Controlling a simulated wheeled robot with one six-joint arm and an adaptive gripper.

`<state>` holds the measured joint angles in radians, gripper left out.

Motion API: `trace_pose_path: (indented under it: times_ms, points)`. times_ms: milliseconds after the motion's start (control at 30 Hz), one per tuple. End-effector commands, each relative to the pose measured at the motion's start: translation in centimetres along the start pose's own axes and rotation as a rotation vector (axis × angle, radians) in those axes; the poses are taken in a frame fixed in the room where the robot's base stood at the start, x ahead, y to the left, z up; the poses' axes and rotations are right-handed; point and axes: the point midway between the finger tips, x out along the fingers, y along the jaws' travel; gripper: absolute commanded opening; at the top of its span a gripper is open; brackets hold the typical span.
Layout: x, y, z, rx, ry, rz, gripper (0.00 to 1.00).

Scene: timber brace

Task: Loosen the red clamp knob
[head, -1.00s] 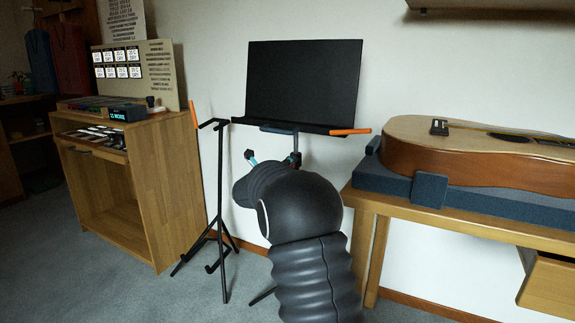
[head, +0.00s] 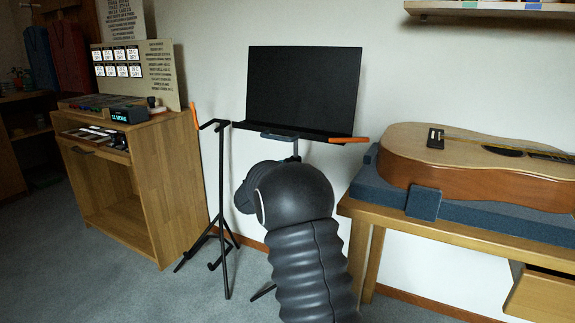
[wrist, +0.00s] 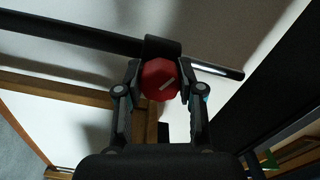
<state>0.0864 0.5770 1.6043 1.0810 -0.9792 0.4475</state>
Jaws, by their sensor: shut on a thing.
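The red clamp knob (wrist: 158,80) shows in the wrist view, with a pale line slanting across its face. It sits on a dark collar (wrist: 162,49) around a black tube. My gripper (wrist: 159,85) has one finger on each side of the knob and is shut on it. In the head view my dark arm hides the gripper and the knob. The black music stand (head: 303,92) rises behind my arm, with its desk upright.
A guitar (head: 480,160) lies on a padded bench at the right. A wooden cabinet (head: 165,185) stands at the left. A thin black stand (head: 221,200) with an orange tip is just left of my arm.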

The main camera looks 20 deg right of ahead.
Motion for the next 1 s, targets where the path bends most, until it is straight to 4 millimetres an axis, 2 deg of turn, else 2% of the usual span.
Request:
trace_pose_path:
  times_ms: [600,1000]
  points:
    - [0.04,-0.18,-0.16,-0.585,0.000,0.002,0.03]
    - [0.04,0.10,-0.14,-0.885,0.000,0.003,0.03]
